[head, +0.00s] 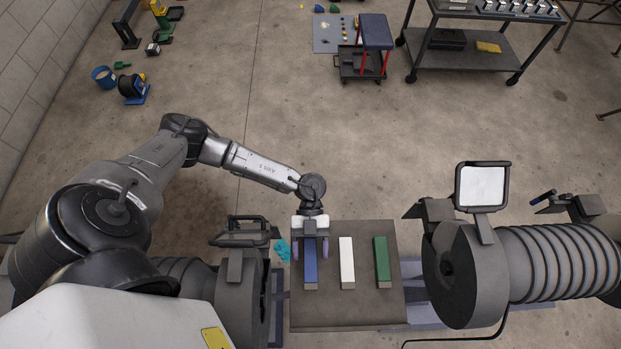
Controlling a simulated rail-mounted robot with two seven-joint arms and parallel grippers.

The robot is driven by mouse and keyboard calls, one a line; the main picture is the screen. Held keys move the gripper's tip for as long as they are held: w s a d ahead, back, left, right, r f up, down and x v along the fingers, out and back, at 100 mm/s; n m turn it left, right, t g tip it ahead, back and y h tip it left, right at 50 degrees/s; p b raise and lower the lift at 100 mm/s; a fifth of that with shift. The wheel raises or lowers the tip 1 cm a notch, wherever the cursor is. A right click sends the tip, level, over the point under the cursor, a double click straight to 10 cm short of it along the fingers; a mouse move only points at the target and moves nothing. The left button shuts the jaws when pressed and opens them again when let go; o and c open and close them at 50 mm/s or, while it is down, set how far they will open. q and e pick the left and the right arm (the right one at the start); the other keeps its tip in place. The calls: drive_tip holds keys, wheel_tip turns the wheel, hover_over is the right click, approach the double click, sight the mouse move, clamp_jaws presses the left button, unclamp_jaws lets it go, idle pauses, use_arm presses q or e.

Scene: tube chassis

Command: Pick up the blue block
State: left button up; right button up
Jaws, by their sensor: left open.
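The blue block (310,267) lies on a dark grey-brown table top (345,312), at its left side. My left gripper (310,262) is over the block from the far side, with its purple-grey fingers apart, one on each side of the blue block. The fingers look open; I cannot tell whether they touch the block. The gripper's body hides the far end of the block. My right gripper is not in view.
A white block (347,262) and a green block (382,262) lie to the right on the same table. Large grey cylindrical fixtures stand on both sides, the right one (470,275) close to the table. A wheeled cart (500,65) stands far back on open floor.

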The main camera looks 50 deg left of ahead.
sight(310, 250)
use_arm(q)
drive_tip(key=shift+c, duration=0.5)
drive_tip(key=c, duration=0.9)
drive_tip(key=shift+r, duration=0.1)
drive_tip(key=shift+r, duration=0.45)
wheel_tip(310, 250, up, 4)
drive_tip(key=shift+f+p, duration=0.25)
drive_tip(key=shift+p, duration=0.4)
drive_tip(key=shift+w+d+r+p, duration=0.2)
drive_tip(key=shift+w+d+r, duration=0.3)
drive_tip(key=shift+d+r, duration=1)
drive_tip(key=shift+w+d+r+p, duration=0.25)
drive_tip(key=shift+w+d+r, duration=0.35)
drive_tip(key=shift+d, duration=1.65)
drive_tip(key=shift+w+d+r+p, duration=0.2)
drive_tip(key=shift+w+d+r, duration=0.15)
drive_tip(key=shift+d+r, duration=1.2)
